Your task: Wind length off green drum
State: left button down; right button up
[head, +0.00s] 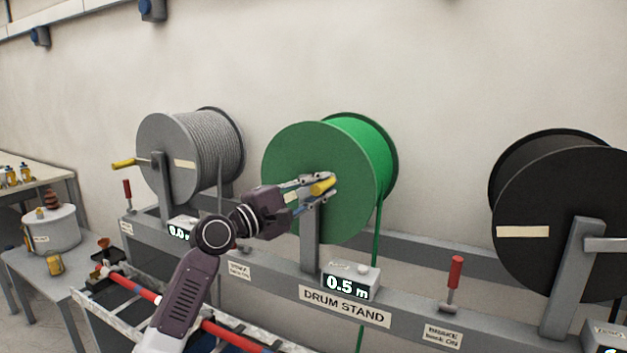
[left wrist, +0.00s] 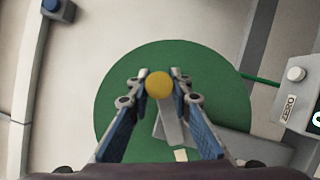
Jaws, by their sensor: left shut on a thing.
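The green drum (head: 300,146) sits in the middle of the drum stand, with a green line (head: 376,235) hanging down from its right side. Its disc also shows in the left wrist view (left wrist: 213,75). My left gripper (head: 320,187) is shut on the drum's yellow crank handle (head: 323,186); the handle's round end (left wrist: 159,85) shows between the fingers in the left wrist view. The counter box (head: 352,284) below the green drum reads 0.5 m. My right gripper is not in view.
A grey drum (head: 166,150) with a yellow handle stands to the left, and a black drum (head: 560,230) to the right. Red brake levers (head: 454,280) rise from the stand's front rail. A side table with a pot (head: 50,230) and a red-railed cart (head: 135,287) are at left.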

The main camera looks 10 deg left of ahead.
pick_arm(q)
jog(key=shift+s+d+f+m+g+y+p, duration=0.1)
jog(key=shift+d+f+m+g+y+p, duration=0.15)
jog(key=shift+f+m, duration=0.55)
jog(key=shift+s+d+f+m+g+y, duration=0.1)
jog(key=shift+d+f+m+g+y, duration=0.2)
jog(key=shift+f+m, duration=0.55)
jog(key=shift+s+d+f+m+g+y+p, duration=0.15)
jog(key=shift+f+m+g, duration=0.2)
jog(key=shift+f+m, duration=0.45)
jog(key=shift+w+r, duration=0.1)
jog(key=shift+r, duration=0.05)
jog(key=c, duration=1.8)
grip_release()
jog(key=shift+r, duration=0.1)
jog(key=shift+o, duration=0.3)
jog(key=shift+r, duration=0.1)
jog(key=shift+a, duration=0.15)
